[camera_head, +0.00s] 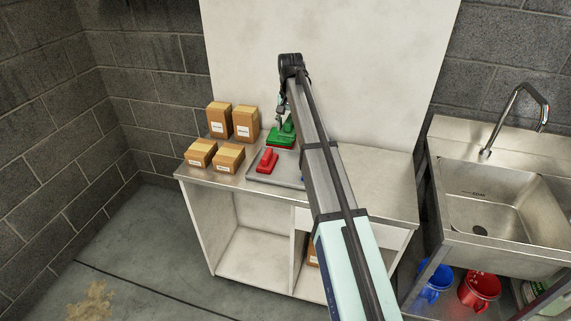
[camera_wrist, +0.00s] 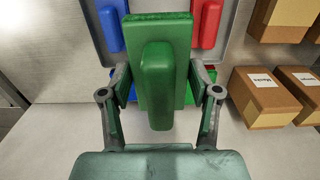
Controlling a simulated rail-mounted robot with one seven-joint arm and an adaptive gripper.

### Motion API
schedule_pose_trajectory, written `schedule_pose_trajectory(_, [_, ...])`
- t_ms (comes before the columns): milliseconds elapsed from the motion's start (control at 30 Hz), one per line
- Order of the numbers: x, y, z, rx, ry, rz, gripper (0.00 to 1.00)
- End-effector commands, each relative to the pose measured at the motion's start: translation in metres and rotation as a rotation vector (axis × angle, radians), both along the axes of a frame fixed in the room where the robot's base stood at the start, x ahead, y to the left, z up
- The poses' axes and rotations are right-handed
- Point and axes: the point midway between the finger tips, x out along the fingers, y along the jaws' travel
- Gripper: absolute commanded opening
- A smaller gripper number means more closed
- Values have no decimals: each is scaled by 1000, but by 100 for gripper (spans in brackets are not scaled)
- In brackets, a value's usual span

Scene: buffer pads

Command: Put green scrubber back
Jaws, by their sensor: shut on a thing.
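The green scrubber (camera_head: 281,139) is in my gripper (camera_head: 284,122), over the back part of the grey tray (camera_head: 284,181) in the head view. In the wrist view my gripper (camera_wrist: 160,78) is shut on the green scrubber's (camera_wrist: 155,85) raised handle, with one finger on each side. The tray (camera_wrist: 243,22) shows behind it. A red scrubber (camera_head: 266,160) lies in the tray, also seen in the wrist view (camera_wrist: 206,24). A blue scrubber (camera_wrist: 112,24) is on the other side, mostly hidden by my arm in the head view. Whether the green one touches the tray is unclear.
Several cardboard boxes (camera_head: 246,122) stand left of the tray on the metal counter (camera_head: 378,180). A pale panel (camera_head: 235,45) rises behind. A sink (camera_head: 500,205) is at the right, with a blue bucket (camera_head: 433,281) and a red bucket (camera_head: 480,290) below.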

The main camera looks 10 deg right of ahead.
Motion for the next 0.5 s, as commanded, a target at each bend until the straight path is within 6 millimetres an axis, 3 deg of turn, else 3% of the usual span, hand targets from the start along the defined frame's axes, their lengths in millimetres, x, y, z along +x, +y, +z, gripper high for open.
schedule_pose_trajectory(300, [-2,0,-76,-1,4,1,29])
schedule_pose_trajectory(500, [-1,0,-113,0,2,1,29])
